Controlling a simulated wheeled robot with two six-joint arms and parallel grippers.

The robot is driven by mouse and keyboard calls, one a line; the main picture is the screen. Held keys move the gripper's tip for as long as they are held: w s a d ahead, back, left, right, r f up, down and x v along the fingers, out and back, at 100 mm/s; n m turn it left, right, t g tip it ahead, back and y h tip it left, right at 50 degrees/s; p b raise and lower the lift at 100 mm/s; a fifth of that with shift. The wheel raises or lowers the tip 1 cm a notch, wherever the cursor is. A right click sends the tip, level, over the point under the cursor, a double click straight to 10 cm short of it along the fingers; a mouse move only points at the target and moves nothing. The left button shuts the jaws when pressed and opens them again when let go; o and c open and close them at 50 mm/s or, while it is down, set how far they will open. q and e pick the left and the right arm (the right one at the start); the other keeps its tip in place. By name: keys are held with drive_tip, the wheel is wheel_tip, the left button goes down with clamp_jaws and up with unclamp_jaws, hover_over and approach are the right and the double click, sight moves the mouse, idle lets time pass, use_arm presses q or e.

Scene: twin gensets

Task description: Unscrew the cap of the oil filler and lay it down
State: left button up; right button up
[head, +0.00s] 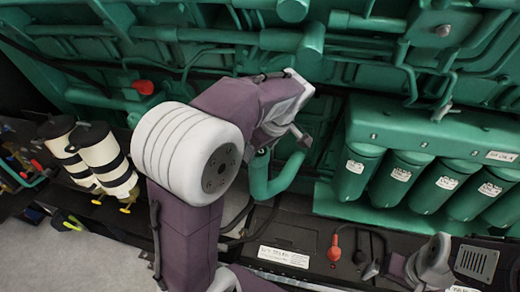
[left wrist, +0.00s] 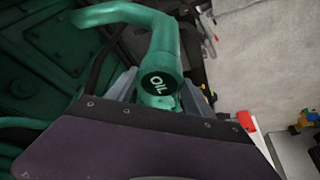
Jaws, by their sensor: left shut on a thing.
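The oil filler is a bent green pipe (head: 279,184) in the middle of the head view, beside the engine's green side. It also shows in the left wrist view (left wrist: 152,32). Its round black cap (left wrist: 159,83), marked OIL, faces the left wrist camera. My left gripper (head: 291,137) is at the pipe's upper end. Its grey fingers lie on both sides of the cap and are shut on it; the fingertips are partly hidden. The cap is still at the pipe's end; I cannot tell if it is loose. Part of my right arm (head: 432,262) shows at lower right, its jaws unclear.
A red knob (head: 143,87) sits on the engine left of my arm. White canisters with black bands (head: 103,158) stand at left. Green filters (head: 408,178) hang at right. A black ledge with a label plate (head: 283,257) and a red-ended cable (head: 334,249) runs below.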

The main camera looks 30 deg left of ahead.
sight(260, 153)
use_arm(q)
drive_tip(key=shift+r+p, duration=1.35)
drive_tip(key=shift+r, duration=0.55)
drive_tip(key=shift+f, duration=0.1)
